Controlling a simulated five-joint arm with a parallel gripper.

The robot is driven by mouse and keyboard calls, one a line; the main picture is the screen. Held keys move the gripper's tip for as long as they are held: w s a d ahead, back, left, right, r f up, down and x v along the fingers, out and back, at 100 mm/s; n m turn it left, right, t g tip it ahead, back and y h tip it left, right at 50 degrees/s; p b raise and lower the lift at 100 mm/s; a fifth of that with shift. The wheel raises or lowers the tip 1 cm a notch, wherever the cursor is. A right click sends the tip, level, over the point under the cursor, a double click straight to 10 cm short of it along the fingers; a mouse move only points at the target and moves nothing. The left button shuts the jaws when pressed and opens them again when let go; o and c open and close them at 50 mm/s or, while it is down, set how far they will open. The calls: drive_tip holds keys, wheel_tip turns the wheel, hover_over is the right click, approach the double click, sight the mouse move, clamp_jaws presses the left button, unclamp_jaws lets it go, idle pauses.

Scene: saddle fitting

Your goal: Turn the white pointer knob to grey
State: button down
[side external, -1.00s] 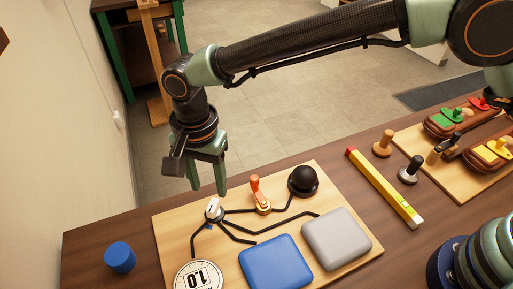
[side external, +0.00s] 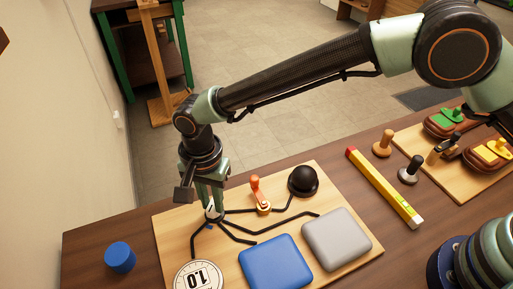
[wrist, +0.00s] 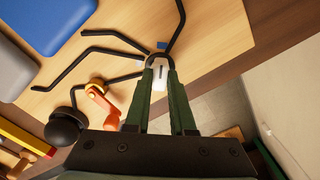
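The white pointer knob (side external: 210,212) sits at the left of the wooden board (side external: 170,228), where several black lines meet. In the wrist view the white knob (wrist: 159,74) has a dark mark and lies between my fingertips. My gripper (side external: 213,210) points down with its fingers around the knob and partly hides it. In the wrist view my gripper (wrist: 160,78) has a finger on each side, but whether they press on it is unclear. The grey pad (side external: 337,238) is at the board's right, beside the blue pad (side external: 275,263). The knob's exact pointing direction is hard to tell.
An orange lever (side external: 257,190) and a black dome (side external: 303,180) stand right of the knob. A round 1.0 dial (side external: 198,275) lies in front. A blue cylinder (side external: 120,257) stands left. A yellow level (side external: 384,187) lies right of the board.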

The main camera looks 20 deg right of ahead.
drive_tip(key=shift+n, duration=0.3)
drive_tip(key=n, duration=0.3)
drive_tip(key=shift+r+n, duration=0.1)
drive_tip(key=shift+n, duration=0.2)
drive_tip(key=n, duration=0.3)
drive_tip(key=shift+n, duration=0.3)
drive_tip(key=n, duration=0.4)
drive_tip(key=shift+n, duration=2)
drive_tip(key=c, duration=0.8)
unclamp_jaws()
drive_tip(key=shift+o, duration=0.2)
